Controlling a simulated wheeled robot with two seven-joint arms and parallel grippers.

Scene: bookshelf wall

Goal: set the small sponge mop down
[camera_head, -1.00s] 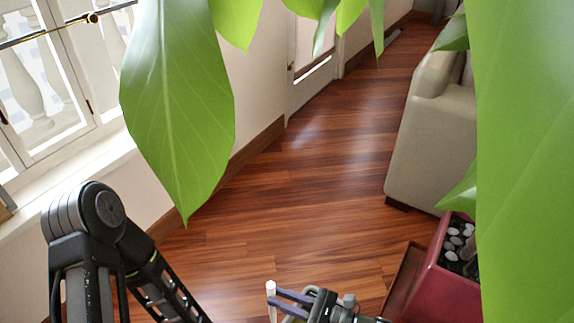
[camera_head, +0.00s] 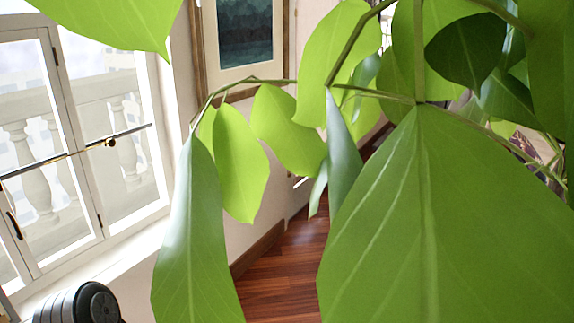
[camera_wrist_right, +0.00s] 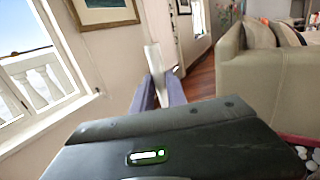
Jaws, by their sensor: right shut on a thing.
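In the right wrist view, my right gripper (camera_wrist_right: 160,88) is shut on the small sponge mop (camera_wrist_right: 154,58), seen as a pale, narrow upright piece between the purple fingertips. Its lower part is hidden behind the fingers and gripper body, and I cannot tell what is under it. Neither the mop nor my right gripper shows in the head view. My left gripper is out of view; only a dark joint of my left arm shows at the bottom left of the head view.
Large green plant leaves (camera_head: 420,220) block much of the head view. A white window (camera_head: 80,140) is at left and a framed picture (camera_head: 245,40) on the wall. Wooden floor (camera_head: 285,275) shows between leaves. A beige sofa (camera_wrist_right: 262,88) stands at right in the wrist view.

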